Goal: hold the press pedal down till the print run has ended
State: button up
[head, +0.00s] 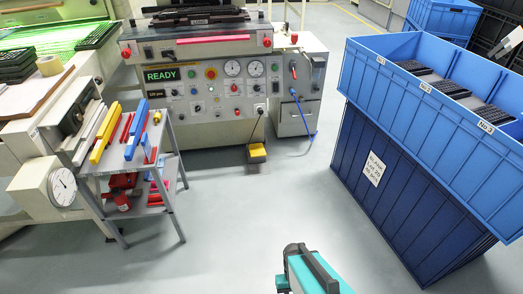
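The press pedal (257,151) is a small yellow block on the grey floor in front of the press, a little right of the picture's middle top. A dark cable runs from it up to the press front. Nothing touches the pedal from above, and I cannot tell from here how far its plate is down. The press (215,110) is a cream machine with a control panel, gauges, buttons and a red bar. Its display (161,75) reads READY in green. My gripper's fingers do not show in this view.
A grey tool cart (160,172) with coloured bars stands left of the pedal. A blue hose (304,128) hangs to the floor on its right. The floor (235,215) between is clear.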

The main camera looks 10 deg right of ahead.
aim_at(256, 149)
jog(key=i, duration=0.85)
jog(key=u, duration=0.05)
